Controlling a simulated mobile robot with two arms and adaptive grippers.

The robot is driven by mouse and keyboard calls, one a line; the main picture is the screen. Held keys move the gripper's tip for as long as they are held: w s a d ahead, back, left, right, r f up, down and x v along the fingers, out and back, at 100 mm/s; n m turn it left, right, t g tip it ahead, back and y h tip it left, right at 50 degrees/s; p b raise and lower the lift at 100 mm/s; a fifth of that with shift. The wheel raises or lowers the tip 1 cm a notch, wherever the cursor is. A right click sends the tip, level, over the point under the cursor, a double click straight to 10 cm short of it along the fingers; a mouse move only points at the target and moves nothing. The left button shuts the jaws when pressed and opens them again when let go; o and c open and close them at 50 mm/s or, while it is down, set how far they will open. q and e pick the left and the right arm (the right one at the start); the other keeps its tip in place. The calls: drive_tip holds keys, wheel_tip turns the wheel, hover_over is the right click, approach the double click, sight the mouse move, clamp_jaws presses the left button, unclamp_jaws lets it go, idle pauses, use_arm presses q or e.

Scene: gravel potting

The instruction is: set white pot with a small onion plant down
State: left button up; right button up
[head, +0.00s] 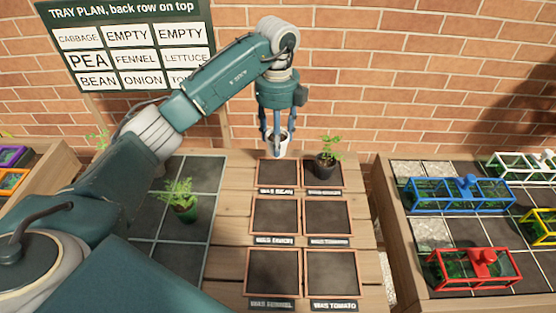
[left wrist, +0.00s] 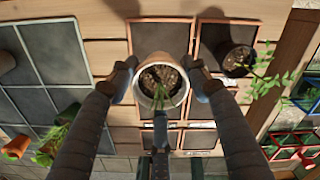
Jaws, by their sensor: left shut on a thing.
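The white pot (head: 283,146) shows in the head view at the back left of the framed pads, partly behind my fingers. In the left wrist view the white pot (left wrist: 144,106) holds dark soil and a small green onion plant (left wrist: 160,95). My left gripper (head: 277,138) points down and is shut on the pot, with one finger on each side in the left wrist view (left wrist: 163,82). The pot is over the back-left pad (head: 276,174), labelled "WAS BEAN". I cannot tell whether its base touches. My right gripper is not in view.
A black pot (head: 325,168) with a leafy plant stands on the back-right pad, close by. The middle and front pads (head: 274,216) are bare. A green pot (head: 187,214) stands on the left tiled tray. Coloured frames (head: 475,268) stand on the right table.

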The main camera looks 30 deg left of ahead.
use_arm(q)
wheel_tip(320, 180, down, 4)
drive_tip(key=shift+f, duration=0.15)
wheel_tip(320, 180, down, 4)
drive_tip(key=shift+f+p, duration=0.1)
drive_tip(key=shift+p, duration=0.35)
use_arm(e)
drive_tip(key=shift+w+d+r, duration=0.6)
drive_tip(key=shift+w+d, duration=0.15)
use_arm(q)
drive_tip(key=shift+f, duration=0.1)
drive_tip(key=o, duration=1.2)
drive_tip(key=shift+o, duration=0.2)
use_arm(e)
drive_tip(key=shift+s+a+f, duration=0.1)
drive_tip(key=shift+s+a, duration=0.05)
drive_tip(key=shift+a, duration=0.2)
